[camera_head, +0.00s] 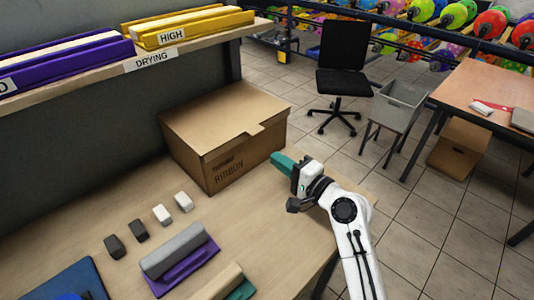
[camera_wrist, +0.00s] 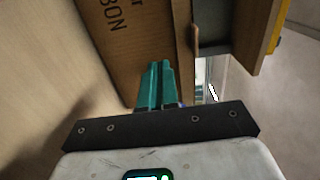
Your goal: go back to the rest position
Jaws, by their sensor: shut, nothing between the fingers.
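My gripper (camera_head: 281,161) reaches in from the right over the table's right part, its teal fingers shut and empty. The fingers point left toward the cardboard ribbon box (camera_head: 225,150), near its front right edge. Whether they touch the box is hard to tell. In the wrist view the teal fingers (camera_wrist: 157,85) are together, with the lettered side of the ribbon box (camera_wrist: 133,45) beyond them. The rest position itself is not marked in either view.
On the wooden table (camera_head: 90,215) lie several small grey and white blocks (camera_head: 162,214) and a grey block on a purple base (camera_head: 180,255). A drying shelf (camera_head: 110,80) stands at upper left.

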